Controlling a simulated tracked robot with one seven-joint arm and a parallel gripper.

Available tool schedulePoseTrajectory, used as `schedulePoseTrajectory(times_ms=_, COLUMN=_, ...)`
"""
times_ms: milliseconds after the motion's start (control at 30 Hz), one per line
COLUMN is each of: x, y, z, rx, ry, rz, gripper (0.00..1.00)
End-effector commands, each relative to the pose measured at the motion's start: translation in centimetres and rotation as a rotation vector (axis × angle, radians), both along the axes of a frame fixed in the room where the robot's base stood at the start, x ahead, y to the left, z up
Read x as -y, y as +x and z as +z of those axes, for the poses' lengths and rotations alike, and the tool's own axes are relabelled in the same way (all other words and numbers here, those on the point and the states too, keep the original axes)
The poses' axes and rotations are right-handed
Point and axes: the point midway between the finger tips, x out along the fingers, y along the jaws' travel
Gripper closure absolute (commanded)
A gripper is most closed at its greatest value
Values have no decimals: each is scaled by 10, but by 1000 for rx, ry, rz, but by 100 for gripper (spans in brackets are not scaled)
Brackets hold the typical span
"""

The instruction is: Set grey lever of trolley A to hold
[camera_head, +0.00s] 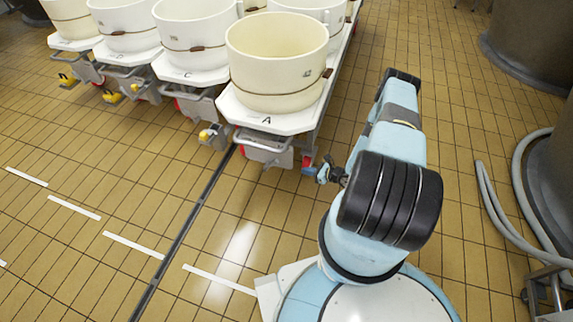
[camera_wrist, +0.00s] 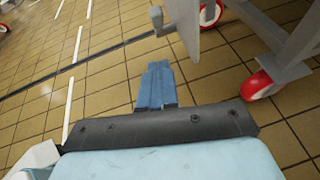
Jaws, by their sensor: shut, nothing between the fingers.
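Trolley A (camera_head: 240,115) stands at the upper middle of the head view, with its letter on the white top's front corner and a cream vat (camera_head: 275,65) on it. My gripper (camera_head: 323,174) is just right of the trolley's grey front frame (camera_head: 265,148), low near the floor. In the wrist view my gripper (camera_wrist: 157,72) is shut and empty, its blue fingers pointing up the picture. A grey plate (camera_wrist: 184,25) hangs ahead of it, with a small grey knob-like part (camera_wrist: 156,18) at its left edge. I cannot tell whether that part is the grey lever. Fingers and plate look apart.
A red trolley wheel (camera_wrist: 262,85) stands right of my fingers. More trolleys with vats (camera_head: 190,75) stand to the left. A hose (camera_head: 490,200) and a dark vat (camera_head: 535,40) lie on the right. Open tiled floor (camera_head: 90,190) is at left.

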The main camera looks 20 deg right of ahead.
Motion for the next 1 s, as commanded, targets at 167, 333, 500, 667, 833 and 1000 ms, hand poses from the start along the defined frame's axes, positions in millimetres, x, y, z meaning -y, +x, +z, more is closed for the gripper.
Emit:
schedulePoseTrajectory(times_ms=167, x=4, y=-6, z=-9, rx=1, ry=1, rz=1, gripper=100)
schedulePoseTrajectory(times_ms=333, x=7, y=-6, z=-8, rx=1, ry=0, rz=-4, gripper=100)
schedulePoseTrajectory(times_ms=500, x=3, y=-2, z=-11, rx=2, ry=0, rz=-5, gripper=100)
schedulePoseTrajectory(times_ms=667, x=-11, y=11, z=-18, rx=2, ry=0, rz=-4, gripper=100)
schedulePoseTrajectory(times_ms=833, x=-31, y=31, z=-29, rx=3, ry=1, rz=-4, gripper=100)
schedulePoseTrajectory(times_ms=1000, x=-50, y=50, z=-40, rx=2, ry=0, rz=-4, gripper=100)
